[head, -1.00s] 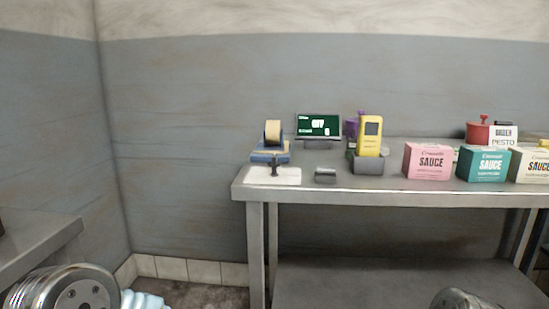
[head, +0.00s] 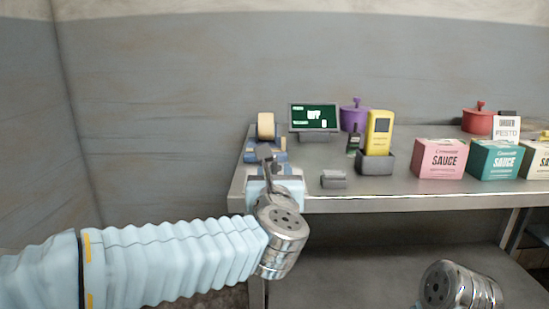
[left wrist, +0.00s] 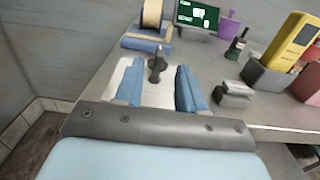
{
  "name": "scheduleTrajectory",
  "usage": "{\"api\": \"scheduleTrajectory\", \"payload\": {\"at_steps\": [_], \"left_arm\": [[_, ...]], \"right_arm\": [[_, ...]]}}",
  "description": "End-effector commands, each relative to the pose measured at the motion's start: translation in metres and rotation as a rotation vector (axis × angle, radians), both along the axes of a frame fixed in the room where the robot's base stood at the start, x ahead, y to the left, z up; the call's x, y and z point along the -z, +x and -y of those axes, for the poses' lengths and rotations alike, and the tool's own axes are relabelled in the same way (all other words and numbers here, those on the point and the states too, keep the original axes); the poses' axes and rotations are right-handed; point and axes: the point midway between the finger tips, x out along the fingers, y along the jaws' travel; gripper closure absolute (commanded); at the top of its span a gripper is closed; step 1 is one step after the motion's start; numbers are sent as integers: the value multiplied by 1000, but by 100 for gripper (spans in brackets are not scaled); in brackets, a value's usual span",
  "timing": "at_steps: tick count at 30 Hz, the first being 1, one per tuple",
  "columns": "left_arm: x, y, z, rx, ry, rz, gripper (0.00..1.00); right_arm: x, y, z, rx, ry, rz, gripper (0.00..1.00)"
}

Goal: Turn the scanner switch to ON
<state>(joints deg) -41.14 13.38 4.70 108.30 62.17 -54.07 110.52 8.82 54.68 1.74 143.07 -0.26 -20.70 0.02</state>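A yellow handheld device (head: 380,130) with a dark screen, which looks like the scanner, stands in a grey holder (head: 376,163) on the steel table. A dark upright lever (left wrist: 156,62) rises from a white plate (left wrist: 120,78) near the table's front left corner; I cannot read any ON mark on it. My left gripper (left wrist: 158,72) is open, its blue-lined fingers on either side of the lever, with visible gaps. In the head view my left gripper (head: 273,182) is at the table's front edge and partly covers the plate. My right gripper is out of view.
A tape dispenser (head: 266,135) and a green-screened monitor (head: 314,117) stand behind the lever. A small grey block (head: 333,179) lies to its right. A purple pot (head: 355,114), a red pot (head: 477,119) and sauce boxes (head: 440,158) stand farther right.

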Motion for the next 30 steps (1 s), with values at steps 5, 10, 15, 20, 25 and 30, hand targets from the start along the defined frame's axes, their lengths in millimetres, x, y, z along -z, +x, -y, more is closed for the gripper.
{"api": "scheduleTrajectory", "payload": {"at_steps": [5,10,15,20,25,30], "left_arm": [[-2,35,0,-1,2,-1,61],[0,51,0,0,3,-1,61],[1,55,0,0,3,0,61],[1,55,0,0,3,0,61],[1,55,0,0,3,0,87],[1,54,0,0,3,0,100]], "right_arm": [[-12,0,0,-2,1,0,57],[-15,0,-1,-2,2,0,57],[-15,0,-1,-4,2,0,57],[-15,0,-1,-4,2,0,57],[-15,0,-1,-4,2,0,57],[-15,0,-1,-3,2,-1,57]]}}
